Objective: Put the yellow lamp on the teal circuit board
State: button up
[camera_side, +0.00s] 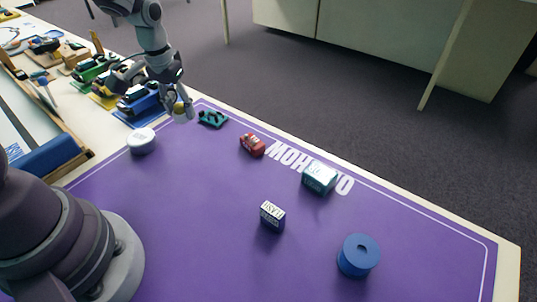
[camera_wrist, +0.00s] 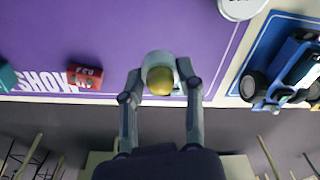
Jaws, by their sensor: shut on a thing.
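The yellow lamp (camera_side: 179,108) is held between the fingertips of my gripper (camera_side: 178,104), above the far left corner of the purple mat. In the wrist view the lamp's yellow dome (camera_wrist: 160,82) shows between the two fingers of my gripper (camera_wrist: 160,80), with a pale rim around it. The teal circuit board (camera_side: 213,118) lies on the mat just right of the lamp in the side view, with dark parts on top. The lamp is apart from the board there.
A white round object (camera_side: 141,141) and a blue toy vehicle (camera_side: 140,103) stand at the left. A teal-and-white box (camera_side: 319,178), dark box (camera_side: 272,216) and blue cylinder (camera_side: 358,255) are farther off.

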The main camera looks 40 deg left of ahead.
jog(key=w+a, duration=0.1)
jog(key=w, duration=0.5)
jog(key=w+a+f, duration=0.1)
jog(key=w, duration=0.2)
jog(key=shift+w+a, duration=0.25)
jog(key=shift+a, duration=0.1)
jog(key=shift+w+f, duration=0.15)
jog(key=shift+f, duration=1.55)
jog(key=shift+f, duration=0.35)
jog(key=shift+f, duration=0.15)
jog(key=o, duration=0.9)
jog(key=shift+o, duration=0.2)
